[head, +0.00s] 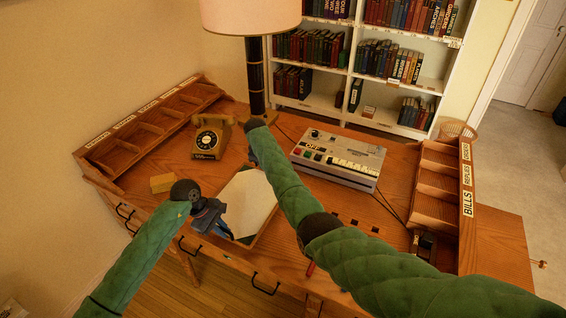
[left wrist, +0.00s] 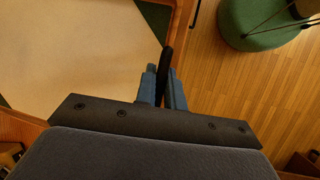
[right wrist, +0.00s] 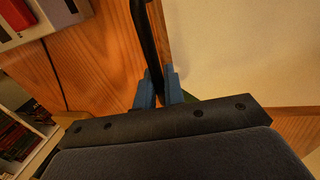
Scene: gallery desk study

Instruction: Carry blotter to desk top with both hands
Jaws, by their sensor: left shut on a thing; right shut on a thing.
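The blotter (head: 247,203) is a flat cream pad with green corners, over the front middle of the desk top (head: 215,165). Its cream face also shows in the left wrist view (left wrist: 80,50) and the right wrist view (right wrist: 240,45). My left gripper (head: 222,230) is at its near left edge; in the left wrist view the fingers (left wrist: 163,82) are shut on a dark bar beside the pad. In the right wrist view my right gripper (right wrist: 159,88) is shut on a similar dark bar at another edge. My right arm hides that gripper in the head view. I cannot tell whether the blotter touches the desk.
A telephone (head: 208,138) and lamp (head: 256,75) stand behind. A button-covered machine (head: 338,158) stands right of my right forearm. Sorters line the left (head: 150,125) and right (head: 437,190) sides. A yellow block (head: 162,184) lies at left. Bare wood shows around the telephone.

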